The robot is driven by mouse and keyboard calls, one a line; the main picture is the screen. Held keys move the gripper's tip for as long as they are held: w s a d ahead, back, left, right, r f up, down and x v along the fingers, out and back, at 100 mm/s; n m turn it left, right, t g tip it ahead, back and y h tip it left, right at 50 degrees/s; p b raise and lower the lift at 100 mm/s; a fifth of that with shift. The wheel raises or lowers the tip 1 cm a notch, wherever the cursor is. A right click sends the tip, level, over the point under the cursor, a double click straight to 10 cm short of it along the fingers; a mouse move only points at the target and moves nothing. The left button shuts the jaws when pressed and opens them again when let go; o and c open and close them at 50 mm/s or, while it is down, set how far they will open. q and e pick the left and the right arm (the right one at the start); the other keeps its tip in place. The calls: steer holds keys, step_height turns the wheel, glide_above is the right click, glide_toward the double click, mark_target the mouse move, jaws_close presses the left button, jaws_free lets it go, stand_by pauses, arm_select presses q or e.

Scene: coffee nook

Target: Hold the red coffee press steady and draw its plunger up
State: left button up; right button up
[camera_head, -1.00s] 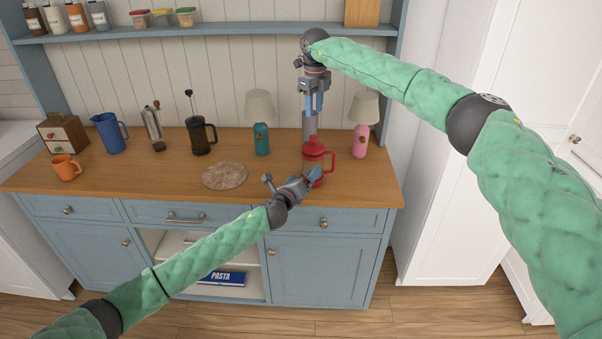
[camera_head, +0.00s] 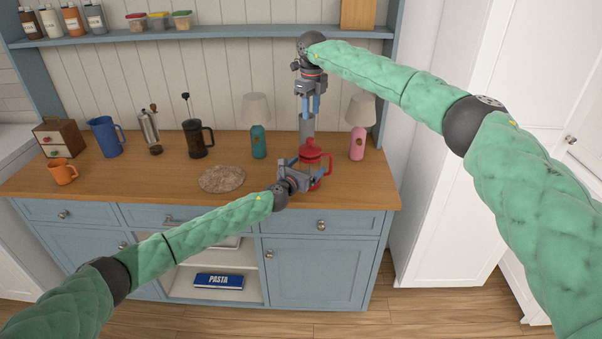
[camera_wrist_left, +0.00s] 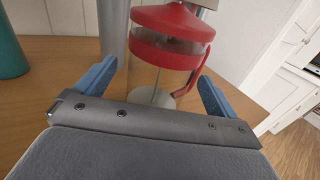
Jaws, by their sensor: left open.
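The red coffee press (camera_head: 312,152) stands upright near the counter's front right, with a red lid, clear body and red handle on its right. It fills the middle of the left wrist view (camera_wrist_left: 172,25). My left gripper (camera_head: 303,168) is open; its blue fingers (camera_wrist_left: 156,90) reach toward the press, one to each side, with gaps visible. My right gripper (camera_head: 310,116) points down above the press's lid. A gap shows between its fingers, and it is clear of the lid. The plunger rod shows faintly inside the clear body.
A grey cylinder (camera_head: 306,128) stands close behind the press. A teal lamp (camera_head: 259,142) and a pink lamp (camera_head: 357,143) stand to either side. A round mat (camera_head: 222,179) lies to the left. A black press (camera_head: 197,140) is farther left on the wooden counter (camera_head: 120,187).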

mark_target(310, 138)
arm_select(q)
steer(key=shift+x, duration=1.25)
steer(key=c, duration=1.2)
arm_select(e)
steer(key=shift+o, duration=0.4)
arm_select(q)
steer(key=shift+c, duration=0.2)
arm_select(e)
steer(key=shift+o, duration=0.9)
steer(key=shift+r, duration=0.1)
steer(key=shift+m, duration=0.4)
step_height(310, 138, down, 10)
steer(key=shift+c, duration=0.5)
